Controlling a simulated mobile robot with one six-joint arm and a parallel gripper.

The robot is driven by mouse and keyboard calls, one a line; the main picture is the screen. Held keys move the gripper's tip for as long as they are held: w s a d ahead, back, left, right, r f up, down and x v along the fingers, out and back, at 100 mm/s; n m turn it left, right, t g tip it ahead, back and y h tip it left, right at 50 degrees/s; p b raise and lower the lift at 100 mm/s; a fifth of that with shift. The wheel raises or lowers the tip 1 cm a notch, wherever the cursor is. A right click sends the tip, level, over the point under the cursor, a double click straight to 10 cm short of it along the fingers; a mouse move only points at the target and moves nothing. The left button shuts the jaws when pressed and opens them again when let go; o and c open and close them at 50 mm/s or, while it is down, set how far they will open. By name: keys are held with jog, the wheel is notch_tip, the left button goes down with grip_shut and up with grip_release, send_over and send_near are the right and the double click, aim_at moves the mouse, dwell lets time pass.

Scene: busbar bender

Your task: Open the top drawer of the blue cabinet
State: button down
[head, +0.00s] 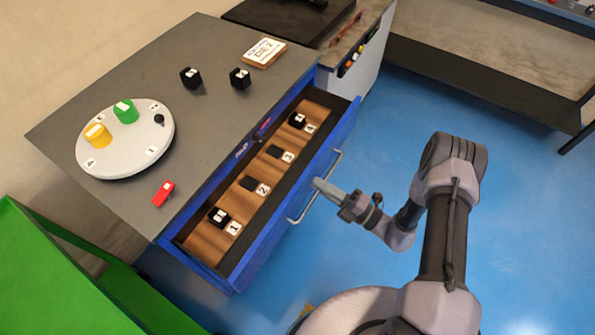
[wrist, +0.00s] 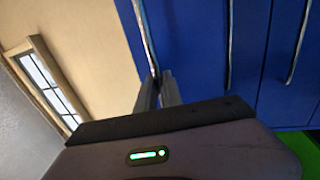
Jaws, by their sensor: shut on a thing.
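The blue cabinet (head: 172,249) has a grey top. Its top drawer (head: 262,243) is pulled out, showing a wooden insert with slots numbered 1 to 4. Black blocks sit at slots 1 and 4; the slots at 2 and 3 look empty. The drawer's long metal handle (head: 298,219) runs along its front. My gripper (head: 318,184) is at the handle, shut on it near its middle. In the wrist view the fingers (wrist: 158,90) close around the lower end of the visible handle bar (wrist: 145,38), against the blue fronts.
On the cabinet top are a white round turntable (head: 110,160) with yellow and green pieces, a red piece (head: 163,194), two black blocks (head: 191,77) and a sign (head: 264,52). A green box (head: 50,270) stands lower left. Blue floor is clear right of the drawer.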

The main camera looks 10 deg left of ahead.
jog(key=r+b+v, duration=0.1)
jog(key=r+v, duration=0.1)
jog(key=v, duration=1.1)
jog(key=shift+s+d+r, duration=0.2)
jog(key=shift+s+d, duration=0.05)
jog(key=shift+d, duration=0.35)
jog(key=c, duration=1.8)
grip_release()
jog(key=shift+o, duration=0.2)
jog(key=p+v, duration=0.1)
jog(key=v, duration=1.6)
jog(key=shift+d, duration=0.2)
